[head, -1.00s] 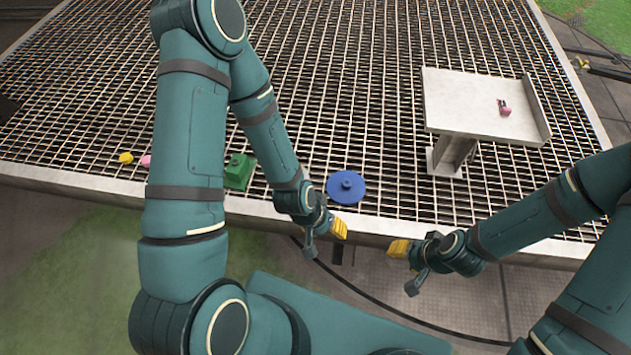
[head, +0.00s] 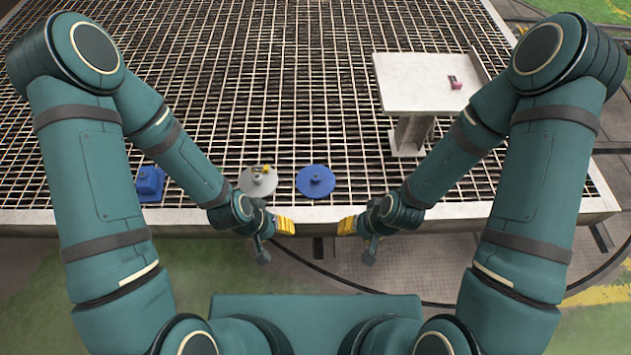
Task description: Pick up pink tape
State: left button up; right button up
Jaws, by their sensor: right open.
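A small pink object (head: 455,82), which looks like the pink tape, lies on the top of a white raised stand (head: 415,90) at the upper right, near the stand's right side wall. My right gripper (head: 347,226) is open and empty in front of the grating's near edge, well below and left of the stand. My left gripper (head: 285,227) is level with it, to its left, with yellow fingertips and nothing visible in it. Its finger gap is too small to make out. Both grippers are far from the pink object.
A large metal grating table (head: 290,95) fills the back. Near its front edge are a blue disc (head: 316,181), a grey disc (head: 258,181) with a small yellow piece (head: 265,169) on it, and a blue block (head: 149,183). The grating's middle is clear.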

aim_at(456, 85)
jog(key=i+l, duration=0.1)
jog(key=l, duration=0.35)
jog(key=i+l+z, duration=0.1)
jog(key=l, duration=0.3)
jog(key=i+l+z, duration=0.1)
jog(key=l, duration=0.35)
jog(key=i+l, duration=0.15)
jog(key=l, duration=0.25)
jog(key=i+l+z, duration=0.1)
jog(key=l, duration=0.3)
